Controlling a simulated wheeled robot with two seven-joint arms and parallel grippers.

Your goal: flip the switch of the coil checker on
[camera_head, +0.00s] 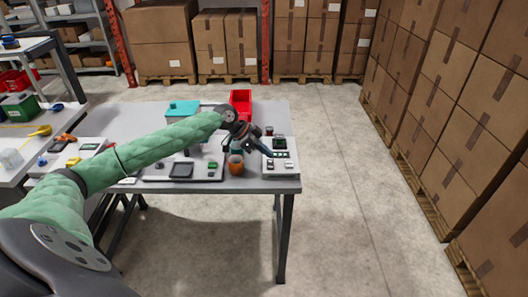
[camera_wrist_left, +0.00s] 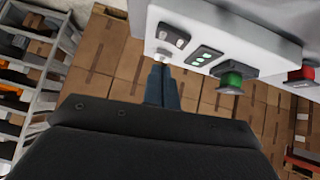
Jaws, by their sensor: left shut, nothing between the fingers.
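A white box-shaped device (camera_head: 282,168), which I take to be the coil checker, stands at the right end of the grey table; I can read no label on it. In the left wrist view its white panel (camera_wrist_left: 222,30) carries a small pale switch (camera_wrist_left: 161,54), a grey two-part fitting (camera_wrist_left: 173,36), a small panel with green marks (camera_wrist_left: 203,56), a green button (camera_wrist_left: 231,79) and a red button (camera_wrist_left: 302,75). My left gripper (camera_head: 267,152) is shut and empty, its blue fingertips (camera_wrist_left: 162,69) close to the pale switch. I cannot tell whether they touch. The switch's position is unclear.
A red bin (camera_head: 240,102) and a teal-topped box (camera_head: 183,108) stand at the table's back. An orange-brown cup (camera_head: 236,165) stands close left of the white device. A dark tray (camera_head: 160,178) lies further left. Floor right of the table (camera_head: 345,200) is clear.

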